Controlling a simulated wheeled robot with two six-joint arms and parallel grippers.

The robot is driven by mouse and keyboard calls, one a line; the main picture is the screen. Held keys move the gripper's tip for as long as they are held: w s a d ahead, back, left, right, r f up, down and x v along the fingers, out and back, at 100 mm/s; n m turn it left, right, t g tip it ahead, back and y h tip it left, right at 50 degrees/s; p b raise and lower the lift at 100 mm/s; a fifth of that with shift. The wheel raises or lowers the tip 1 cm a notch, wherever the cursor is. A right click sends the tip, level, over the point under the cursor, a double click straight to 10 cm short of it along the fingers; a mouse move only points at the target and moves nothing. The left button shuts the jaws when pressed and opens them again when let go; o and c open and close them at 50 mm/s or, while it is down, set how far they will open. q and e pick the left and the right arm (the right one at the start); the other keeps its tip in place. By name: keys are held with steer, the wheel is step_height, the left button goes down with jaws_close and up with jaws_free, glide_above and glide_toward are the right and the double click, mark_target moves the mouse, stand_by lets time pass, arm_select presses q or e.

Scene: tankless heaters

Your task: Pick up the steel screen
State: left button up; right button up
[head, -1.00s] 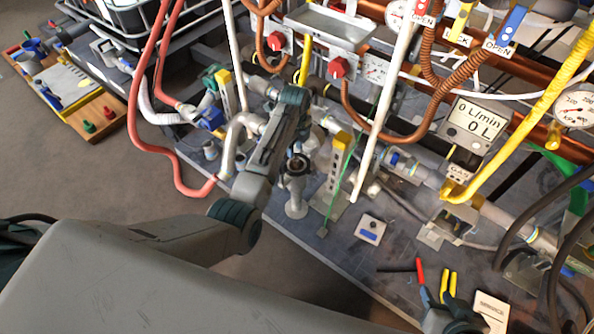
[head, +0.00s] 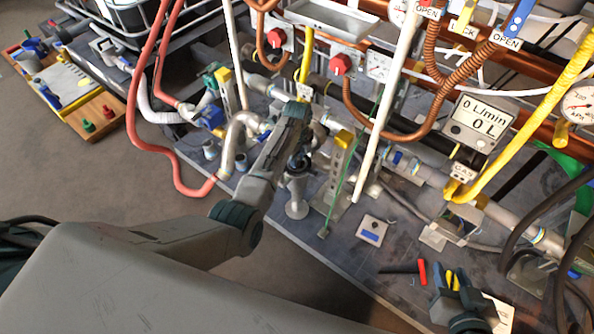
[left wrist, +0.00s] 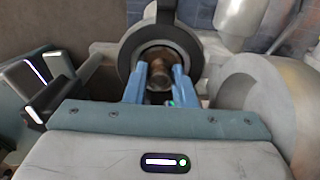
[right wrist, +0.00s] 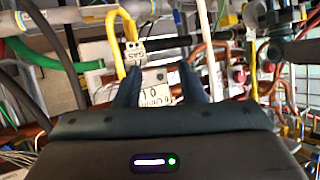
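My left gripper (head: 299,160) points down at the top of an upright grey fitting (head: 297,200) on the bench. In the left wrist view its blue fingers (left wrist: 160,80) reach to a round dark-rimmed opening (left wrist: 128,58), with a brownish metal cylinder (left wrist: 159,74) between them. Whether the fingers press on this cylinder is unclear. I cannot tell for certain whether the cylinder is the steel screen. My right gripper (head: 449,278) is open and empty over the right part of the bench; its parted fingers (right wrist: 160,82) also show in the right wrist view.
A red-handled tool (head: 422,272) lies beside my right gripper. A small white box with a blue label (head: 372,231) stands mid-bench. Hoses, including a red one (head: 134,110) and a yellow one (head: 545,105), hang around the arms. A flow meter (head: 478,125) stands behind.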

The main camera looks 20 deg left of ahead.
arm_select(q)
jaws_close()
steer(key=shift+r, duration=0.1)
